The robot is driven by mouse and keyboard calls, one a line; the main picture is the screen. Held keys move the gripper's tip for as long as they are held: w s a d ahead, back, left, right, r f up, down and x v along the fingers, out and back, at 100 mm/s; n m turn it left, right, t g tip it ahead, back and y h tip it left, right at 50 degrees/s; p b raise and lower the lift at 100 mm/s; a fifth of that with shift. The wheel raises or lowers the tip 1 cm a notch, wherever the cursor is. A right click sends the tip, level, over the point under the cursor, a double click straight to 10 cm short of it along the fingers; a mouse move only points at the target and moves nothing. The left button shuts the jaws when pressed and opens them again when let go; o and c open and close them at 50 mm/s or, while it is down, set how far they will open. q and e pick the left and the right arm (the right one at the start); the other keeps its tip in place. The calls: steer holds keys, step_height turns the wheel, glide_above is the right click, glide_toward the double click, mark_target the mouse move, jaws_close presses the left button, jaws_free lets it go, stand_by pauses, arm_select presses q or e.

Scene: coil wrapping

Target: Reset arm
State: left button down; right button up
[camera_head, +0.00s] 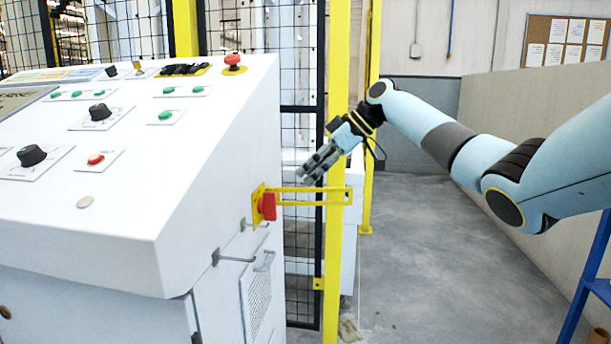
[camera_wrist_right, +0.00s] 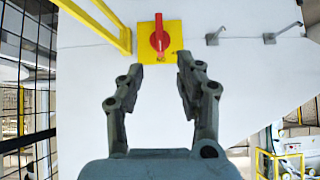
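My right gripper (camera_head: 316,163) is in the middle of the head view, at the end of the right arm coming in from the right. In the right wrist view the right gripper (camera_wrist_right: 160,80) has its two fingers apart with nothing between them. Beyond the fingertips is a red rotary switch (camera_wrist_right: 159,38) on a yellow plate (camera_wrist_right: 172,28), fixed to the white cabinet's side. In the head view the red switch (camera_head: 268,206) is below and left of the gripper, which appears apart from it. My left gripper is not in view.
The white control console (camera_head: 130,200) with buttons and knobs fills the left. A yellow bracket (camera_head: 310,190) runs from beside the switch to a yellow post (camera_head: 336,250). Black mesh fencing (camera_head: 300,260) stands behind. Grey floor (camera_head: 430,280) is open at the right; a blue frame (camera_head: 592,285) stands far right.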

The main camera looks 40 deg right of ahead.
stand_by(0.4)
steer(key=s+a+f+m+g, duration=0.1)
steer(key=s+a+f+g, duration=0.15)
steer(key=s+f, duration=0.75)
steer(key=s+a+f+m+g, duration=0.1)
steer(key=s+a+f, duration=0.25)
steer(key=f, duration=1.15)
steer(key=s+a+f+m+g, duration=0.25)
steer(key=s+f, duration=0.55)
steer(key=f, duration=0.5)
steer(key=s+a+f+m+h, duration=0.1)
steer(key=s+a+f+h, duration=0.1)
steer(key=s+f, duration=0.5)
steer(key=s+a+f+m+h, duration=0.1)
steer(key=s+f, duration=0.7)
steer(key=s, duration=1)
steer(key=s+a+f+m+h, duration=0.1)
steer(key=s+a+f+h, duration=0.2)
steer(key=s+f, duration=0.4)
steer(key=shift+s+a+f+h, duration=0.35)
steer(key=shift+s+a, duration=0.4)
steer(key=shift+s, duration=2.5)
